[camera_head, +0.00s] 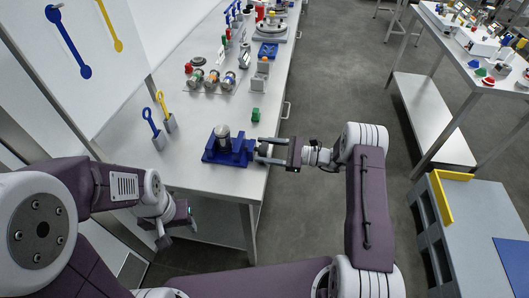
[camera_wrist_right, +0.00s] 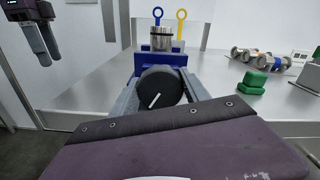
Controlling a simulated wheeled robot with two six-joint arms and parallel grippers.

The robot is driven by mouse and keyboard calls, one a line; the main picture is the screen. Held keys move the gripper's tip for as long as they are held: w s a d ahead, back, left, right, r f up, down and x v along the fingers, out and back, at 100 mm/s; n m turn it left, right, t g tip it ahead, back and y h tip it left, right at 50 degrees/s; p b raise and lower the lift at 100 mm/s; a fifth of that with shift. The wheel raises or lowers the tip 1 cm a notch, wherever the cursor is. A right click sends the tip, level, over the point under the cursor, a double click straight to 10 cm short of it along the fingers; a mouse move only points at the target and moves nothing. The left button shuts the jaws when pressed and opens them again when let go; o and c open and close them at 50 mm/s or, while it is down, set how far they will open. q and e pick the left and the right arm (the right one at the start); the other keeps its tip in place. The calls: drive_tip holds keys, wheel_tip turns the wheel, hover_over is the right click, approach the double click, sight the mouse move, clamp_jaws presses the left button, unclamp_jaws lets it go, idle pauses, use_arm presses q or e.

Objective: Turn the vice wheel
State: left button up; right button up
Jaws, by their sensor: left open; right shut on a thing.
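A blue vice (camera_head: 228,150) stands near the front edge of the grey bench, with a metal cylinder (camera_head: 222,133) upright in its jaws. The vice (camera_wrist_right: 146,68) and the cylinder (camera_wrist_right: 163,38) also show in the right wrist view. My left gripper (camera_head: 177,226) is open and empty, low in front of the bench, away from the vice.
A blue ring-handled tool (camera_head: 151,124) and a yellow one (camera_head: 163,106) stand in grey holders left of the vice. A green block (camera_head: 255,114) sits behind it. Several canisters (camera_head: 212,80) lie further back. Open floor lies right of the bench.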

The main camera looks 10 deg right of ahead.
drive_tip(key=shift+n, duration=0.5)
drive_tip(key=o, duration=1.4)
drive_tip(key=b+v, duration=0.2)
drive_tip(key=v, duration=0.7)
